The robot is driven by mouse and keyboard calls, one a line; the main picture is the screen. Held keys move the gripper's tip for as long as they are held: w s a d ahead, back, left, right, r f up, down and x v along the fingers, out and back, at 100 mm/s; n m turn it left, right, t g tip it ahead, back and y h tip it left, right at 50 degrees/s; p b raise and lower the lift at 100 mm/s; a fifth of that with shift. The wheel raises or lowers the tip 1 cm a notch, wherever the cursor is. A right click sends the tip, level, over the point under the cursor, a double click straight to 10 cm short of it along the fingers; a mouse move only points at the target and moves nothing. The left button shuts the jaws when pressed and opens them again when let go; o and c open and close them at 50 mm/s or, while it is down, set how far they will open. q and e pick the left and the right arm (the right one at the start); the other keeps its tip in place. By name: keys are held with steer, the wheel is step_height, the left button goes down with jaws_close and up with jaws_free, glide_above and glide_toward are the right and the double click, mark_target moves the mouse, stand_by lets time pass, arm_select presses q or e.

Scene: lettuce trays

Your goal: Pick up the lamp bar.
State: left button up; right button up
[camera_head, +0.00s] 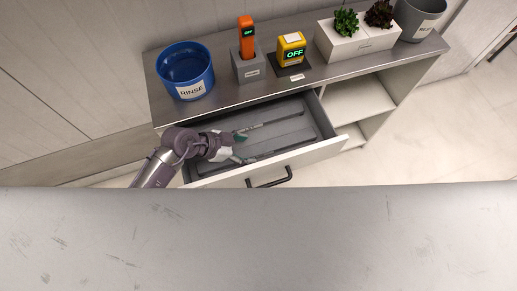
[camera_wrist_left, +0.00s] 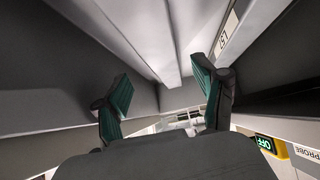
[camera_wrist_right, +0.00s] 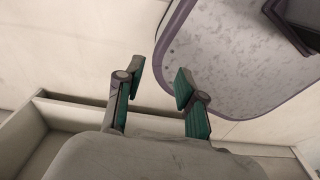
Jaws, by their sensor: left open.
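The drawer (camera_head: 318,153) is pulled open in the cabinet. Two long thin bars lie in it: a far bar (camera_head: 280,121) and a near bar (camera_head: 285,149). I cannot tell which is the lamp bar. My left gripper (camera_head: 239,149) is over the drawer's left part, by the bars' left ends. In the left wrist view the left gripper (camera_wrist_left: 163,97) is open, with a pale long strip (camera_wrist_left: 132,35) beyond its fingers and a labelled edge (camera_wrist_left: 228,34) by the right finger. Nothing shows between the fingertips. My right gripper (camera_wrist_right: 157,92) is open and empty.
On the cabinet top stand a blue RINSE tub (camera_head: 185,71), an orange device in a grey holder (camera_head: 248,69), a yellow device reading OFF (camera_head: 292,48), a white planter (camera_head: 357,45) and a grey bucket (camera_head: 418,20). A bare grey surface (camera_head: 260,240) fills the foreground.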

mark_target(257, 149)
arm_select(q)
steer(key=shift+w+d+f, duration=0.15)
steer(key=shift+d+f, duration=0.25)
steer(key=x, duration=0.4)
steer(key=shift+w+d+f, duration=0.1)
steer(key=shift+w+d, duration=0.05)
steer(key=shift+w, duration=0.05)
steer(key=shift+c, duration=1.2)
steer(key=c, duration=1.1)
jaws_close()
arm_select(e)
steer(key=shift+w+d+f, duration=0.1)
steer(key=shift+w+d, duration=0.15)
steer(key=shift+d, duration=0.45)
